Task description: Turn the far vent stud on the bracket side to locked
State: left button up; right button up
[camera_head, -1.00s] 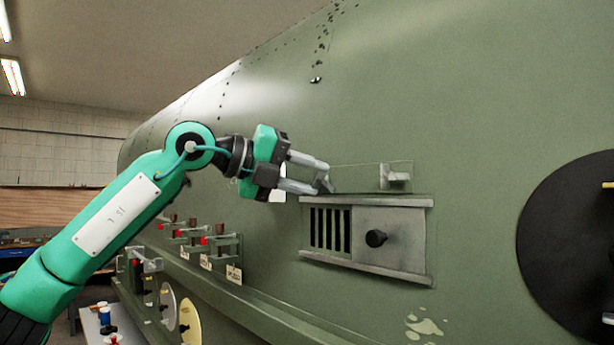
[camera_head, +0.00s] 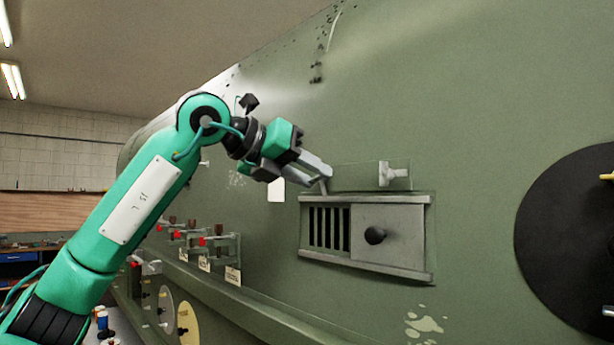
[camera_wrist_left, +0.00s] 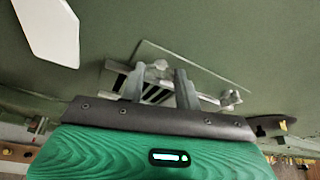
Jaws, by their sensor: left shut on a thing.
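The far vent stud (camera_head: 324,186) is a small grey metal fitting above the left end of the vent (camera_head: 365,236), largely hidden by my left gripper (camera_head: 324,175). My left gripper is shut on this stud. In the left wrist view the stud (camera_wrist_left: 158,70) shows between the two fingers of the gripper (camera_wrist_left: 160,84). The near vent stud (camera_head: 395,174) stands free to the right, and also shows in the left wrist view (camera_wrist_left: 230,99). Both studs are on a thin clear plate (camera_head: 355,176). Whether the far stud is at locked cannot be read.
A large black disc (camera_head: 568,240) is at the right. Red-tipped fittings with tags (camera_head: 205,242) line a ledge at the lower left. A white tag (camera_head: 276,190) is beside the gripper.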

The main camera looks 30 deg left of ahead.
pick_arm(q)
jog(key=shift+d+m+y, duration=0.15)
jog(key=shift+m+y, duration=0.75)
jog(key=shift+m, duration=0.4)
jog(key=o, duration=0.7)
jog(key=shift+s+t, duration=0.1)
jog(key=shift+t, duration=0.2)
jog(key=b+v, duration=0.4)
jog(key=v, duration=0.9)
jog(key=shift+s+b, duration=0.25)
jog(key=shift+b, duration=0.1)
